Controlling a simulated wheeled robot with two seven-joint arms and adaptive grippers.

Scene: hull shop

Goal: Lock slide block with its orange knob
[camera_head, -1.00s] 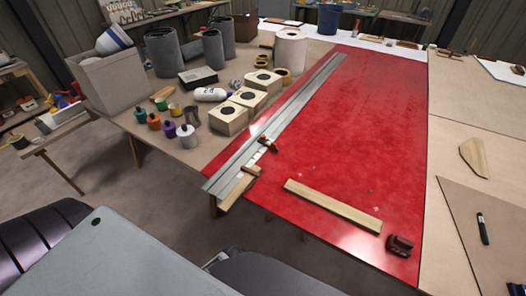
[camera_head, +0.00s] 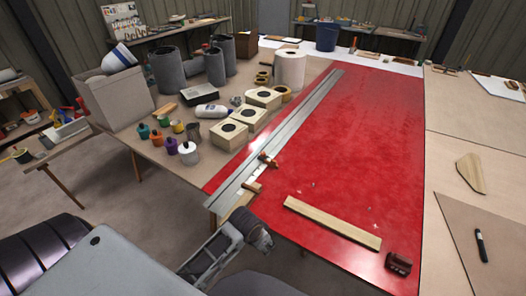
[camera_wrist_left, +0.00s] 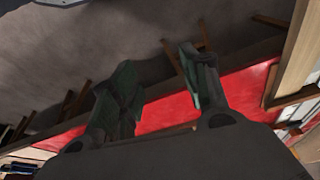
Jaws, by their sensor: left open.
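A long grey metal rail (camera_head: 290,122) lies along the left side of the red sheet. A small orange-brown piece (camera_head: 268,160), which looks like the slide block with its knob, sits on the rail's near part. It is too small to tell whether it is locked. A wooden piece (camera_head: 252,187) lies across the rail's near end. My left gripper (camera_head: 257,237) is just in front of the table's near edge, close to that end and apart from the block. In the left wrist view its two fingers (camera_wrist_left: 158,60) are spread and empty. My right gripper is not in view.
A pale wooden strip (camera_head: 332,222) and a dark brown block (camera_head: 398,263) lie on the red sheet (camera_head: 370,130). Paint jars (camera_head: 188,153), cream boxes (camera_head: 228,132) and grey rolls (camera_head: 166,72) stand left of the rail. The sheet's middle is mostly clear.

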